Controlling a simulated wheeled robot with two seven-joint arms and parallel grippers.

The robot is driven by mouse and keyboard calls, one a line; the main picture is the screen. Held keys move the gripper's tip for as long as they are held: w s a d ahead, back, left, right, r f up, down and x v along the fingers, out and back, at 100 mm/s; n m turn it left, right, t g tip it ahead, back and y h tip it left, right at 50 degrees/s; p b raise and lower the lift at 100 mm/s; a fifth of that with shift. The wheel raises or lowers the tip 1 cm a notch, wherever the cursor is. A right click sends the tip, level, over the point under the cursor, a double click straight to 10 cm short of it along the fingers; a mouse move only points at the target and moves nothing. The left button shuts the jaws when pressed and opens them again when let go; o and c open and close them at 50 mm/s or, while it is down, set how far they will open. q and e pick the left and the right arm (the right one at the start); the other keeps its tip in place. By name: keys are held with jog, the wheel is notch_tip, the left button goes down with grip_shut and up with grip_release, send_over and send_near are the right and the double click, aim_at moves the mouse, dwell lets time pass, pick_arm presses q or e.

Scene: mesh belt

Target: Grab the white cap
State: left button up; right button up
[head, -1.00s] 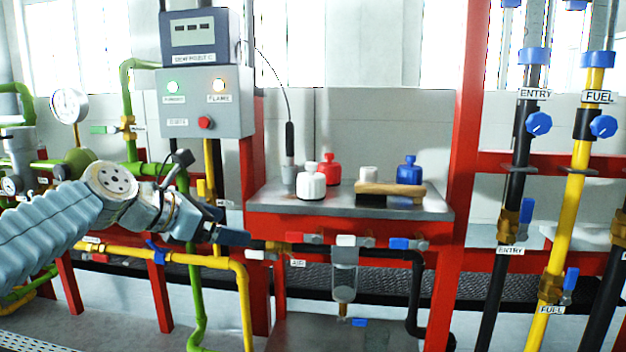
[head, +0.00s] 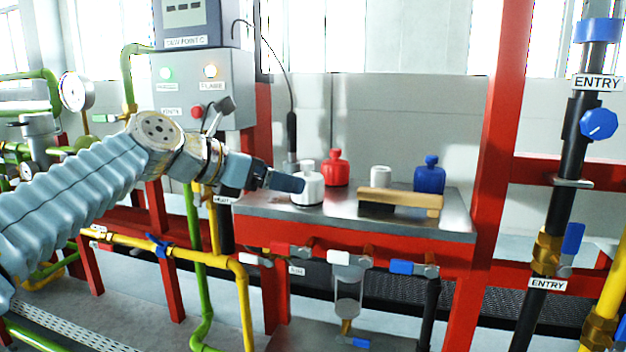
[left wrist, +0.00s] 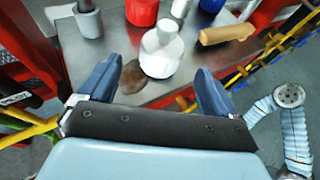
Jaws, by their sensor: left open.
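A white bottle (head: 308,191) with a white cap (head: 307,166) stands upright on the metal shelf (head: 345,224). In the left wrist view the white bottle (left wrist: 160,60) and its cap (left wrist: 167,31) lie ahead of the fingers, between their lines. My left gripper (head: 290,183) is open and empty, close to the bottle's left side, with a finger overlapping the bottle in the head view. In the left wrist view both fingers of the left gripper (left wrist: 160,88) are spread apart, with the bottle just beyond their tips. My right gripper is not in view.
A red bottle (head: 335,170) stands behind the white one. A white cylinder (head: 380,177), a wooden-handled brush (head: 400,200) and a blue bottle (head: 429,177) are to the right. A dark probe (head: 292,140) hangs at the left. A red post (head: 497,150) bounds the shelf's right side.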

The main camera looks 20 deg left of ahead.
aim_at(314, 185)
pick_arm(q)
jog(key=x, duration=0.9)
jog(key=shift+w+d+r, duration=0.1)
jog(key=shift+w+d, duration=0.15)
jog(key=shift+d, duration=0.1)
jog(key=c, duration=1)
